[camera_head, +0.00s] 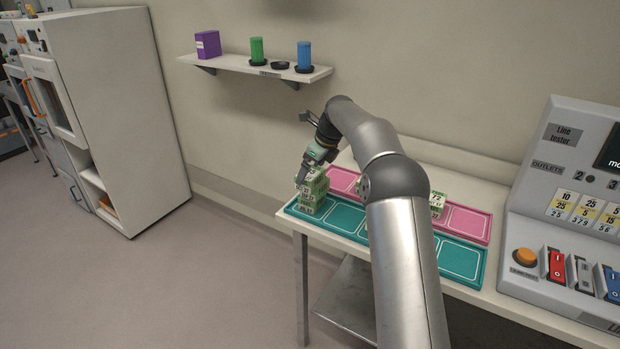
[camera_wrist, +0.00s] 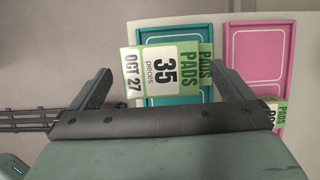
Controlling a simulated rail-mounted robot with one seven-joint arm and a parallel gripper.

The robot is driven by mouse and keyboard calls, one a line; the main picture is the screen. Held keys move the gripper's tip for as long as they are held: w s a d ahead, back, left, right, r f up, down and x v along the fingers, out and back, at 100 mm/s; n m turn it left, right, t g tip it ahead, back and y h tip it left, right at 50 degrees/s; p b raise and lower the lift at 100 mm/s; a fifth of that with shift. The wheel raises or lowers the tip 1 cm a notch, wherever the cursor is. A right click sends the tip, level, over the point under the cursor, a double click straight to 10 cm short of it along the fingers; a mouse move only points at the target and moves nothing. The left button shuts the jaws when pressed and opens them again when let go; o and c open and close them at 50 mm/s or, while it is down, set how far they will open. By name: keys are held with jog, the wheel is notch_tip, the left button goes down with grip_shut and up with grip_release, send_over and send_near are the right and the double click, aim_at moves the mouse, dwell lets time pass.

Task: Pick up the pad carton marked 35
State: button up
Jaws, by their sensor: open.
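The pad carton marked 35 (camera_wrist: 165,68) is green and white, and its label reads PADS, 35 pieces, OCT 27. In the wrist view it lies between the two spread fingers of my gripper (camera_wrist: 164,72), with a gap on the left and a smaller one on the right. My gripper is open and holds nothing. In the head view my gripper (camera_head: 311,170) is just above a small stack of green cartons (camera_head: 312,196) at the left end of the teal tray (camera_head: 345,218). My gripper partly hides the stack's top, so I cannot read its numbers there.
A pink tray (camera_head: 467,222) lies behind the teal one and bears another green-and-white carton (camera_head: 437,203); my arm hides part of both trays. The line tester (camera_head: 570,150) stands at right. A wall shelf (camera_head: 235,65) holds a purple box and green and blue containers.

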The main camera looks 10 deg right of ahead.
jog(key=shift+x, duration=1.25)
jog(key=c, duration=1.1)
jog(key=shift+r, duration=0.1)
